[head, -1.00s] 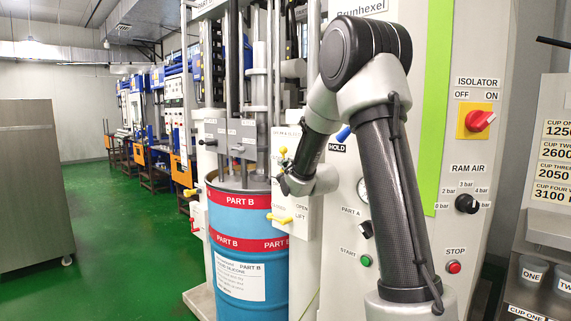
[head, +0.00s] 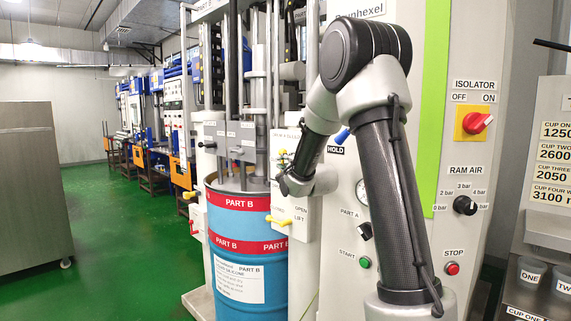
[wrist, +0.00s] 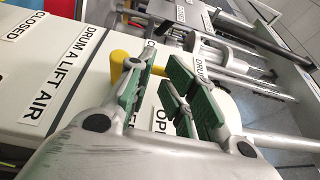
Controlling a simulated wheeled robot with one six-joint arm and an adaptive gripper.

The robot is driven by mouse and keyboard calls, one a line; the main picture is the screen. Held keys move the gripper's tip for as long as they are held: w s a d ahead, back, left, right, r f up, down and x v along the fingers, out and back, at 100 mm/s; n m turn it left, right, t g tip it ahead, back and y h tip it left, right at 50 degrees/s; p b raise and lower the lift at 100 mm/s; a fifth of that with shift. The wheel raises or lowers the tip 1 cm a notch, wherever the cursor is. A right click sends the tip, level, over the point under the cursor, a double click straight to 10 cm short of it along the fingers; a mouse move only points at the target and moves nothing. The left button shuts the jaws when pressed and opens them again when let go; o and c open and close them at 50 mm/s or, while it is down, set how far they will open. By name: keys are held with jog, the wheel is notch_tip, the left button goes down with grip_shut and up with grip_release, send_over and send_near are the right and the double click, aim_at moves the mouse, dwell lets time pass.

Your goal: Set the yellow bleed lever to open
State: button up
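My gripper (head: 286,181) is beside the white panel (head: 306,234) to the right of the Part B drum. A yellow handle (wrist: 122,66) shows beside and partly behind the left finger, near the "DRUM A LIFT AIR" label. In the head view a small yellow-tipped lever (head: 283,152) is just above my gripper. Another yellow lever (head: 278,221) lies below it by the "OPEN" and "LIFT" labels. I cannot read which is the bleed lever; contact is unclear.
The blue Part B drum (head: 250,270) stands left of the panel. A yellow handle (head: 190,195) juts out at its left. The isolator switch (head: 477,123), ram air knob (head: 465,205) and stop button (head: 452,268) are at right.

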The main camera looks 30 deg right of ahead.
jog(key=shift+d+f, duration=0.25)
jog(key=shift+f, duration=0.25)
jog(key=shift+s+f, duration=0.3)
jog(key=shift+s, duration=0.1)
jog(key=o, duration=0.9)
jog(key=s, duration=0.3)
jog(key=shift+s+r, duration=0.25)
jog(key=shift+o, duration=0.9)
jog(key=s, duration=0.6)
jog(key=shift+s+a+r, duration=0.25)
jog(key=shift+s+a, duration=0.05)
jog(key=shift+a, duration=0.05)
jog(key=shift+s+a, duration=0.15)
jog(key=shift+s, duration=0.4)
